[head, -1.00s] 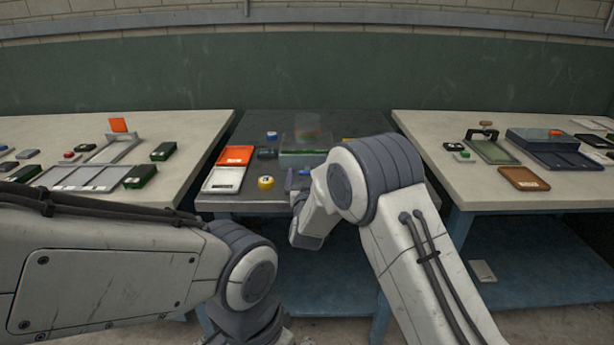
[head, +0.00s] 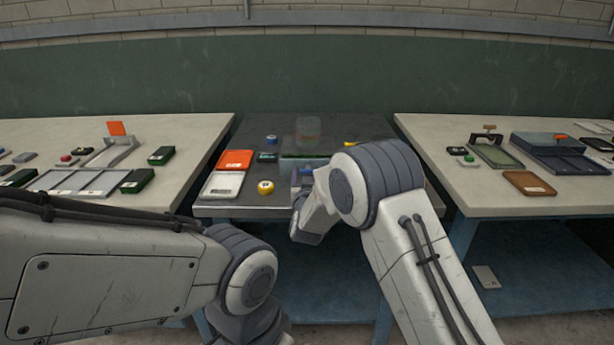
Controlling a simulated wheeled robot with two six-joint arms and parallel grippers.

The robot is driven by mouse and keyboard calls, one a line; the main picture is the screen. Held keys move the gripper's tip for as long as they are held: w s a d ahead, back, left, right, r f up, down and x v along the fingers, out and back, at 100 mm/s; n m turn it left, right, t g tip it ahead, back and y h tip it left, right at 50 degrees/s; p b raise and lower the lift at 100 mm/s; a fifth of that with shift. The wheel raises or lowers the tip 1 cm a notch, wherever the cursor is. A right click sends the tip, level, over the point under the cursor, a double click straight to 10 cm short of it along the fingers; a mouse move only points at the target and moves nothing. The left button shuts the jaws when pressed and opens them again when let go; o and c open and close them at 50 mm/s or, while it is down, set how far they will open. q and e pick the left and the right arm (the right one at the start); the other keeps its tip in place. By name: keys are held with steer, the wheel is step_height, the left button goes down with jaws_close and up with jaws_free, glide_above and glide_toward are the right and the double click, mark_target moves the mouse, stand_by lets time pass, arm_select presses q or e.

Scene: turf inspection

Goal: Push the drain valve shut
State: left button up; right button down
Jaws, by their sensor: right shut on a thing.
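A clear tank (head: 308,132) stands at the back of the dark middle bench, with a green strip along its lower front. A small blue part (head: 303,173) shows low in front of it; it looks like the drain valve, but it is too small and too covered to tell its position. My right gripper (head: 302,187) is at this blue part and appears shut on it. My right wrist and forearm hide most of the jaws and the bench to the right. My left arm crosses the lower left; its gripper is out of view.
Pale benches with trays stand left (head: 200,135) and right (head: 430,130), with gaps between.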

mark_target(309, 173)
jaws_free()
steer(key=shift+a, duration=0.1)
steer(key=s, duration=1)
steer(key=shift+s, duration=0.25)
steer(key=shift+w, duration=0.1)
steer(key=w, duration=1)
steer(key=shift+w, duration=0.25)
steer(key=s, duration=0.3)
steer(key=shift+s+d+p, duration=0.15)
steer(key=shift+d+p, duration=0.05)
steer(key=shift+p, duration=0.15)
steer(key=shift+s+d, duration=0.15)
steer(key=shift+d, duration=0.05)
steer(key=shift+s, duration=0.15)
steer(key=shift+a, duration=0.2)
